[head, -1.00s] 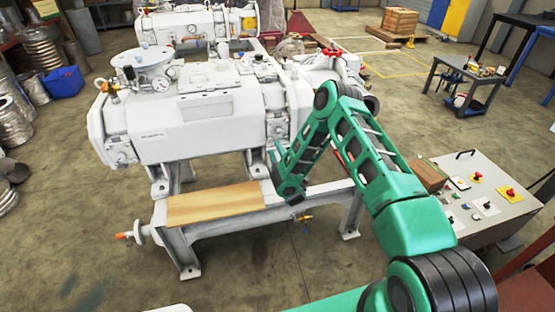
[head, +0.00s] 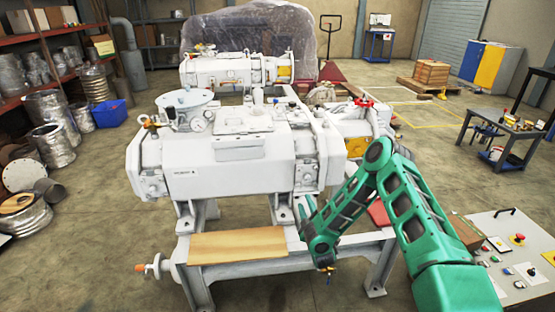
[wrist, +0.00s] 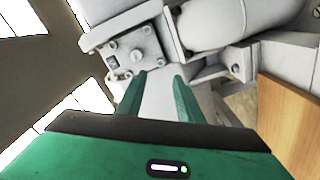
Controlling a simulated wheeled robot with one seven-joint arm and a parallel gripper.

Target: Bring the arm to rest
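My green arm reaches in from the right in the head view, bent at the elbow. My gripper (head: 307,207) is beside the front right leg of the white vacuum pump (head: 235,150). In the wrist view, the two green fingers of my gripper (wrist: 160,82) stand apart with nothing between them. Behind them are the pump's end block (wrist: 132,52) and a pale leg. I cannot tell whether the fingers touch the pump.
A wooden board (head: 237,246) lies on the pump's frame (head: 255,262). A control panel (head: 512,262) with red buttons is at the right. A second white pump (head: 235,68) stands behind. Shelves and metal ducts fill the left. Open floor lies at the front left.

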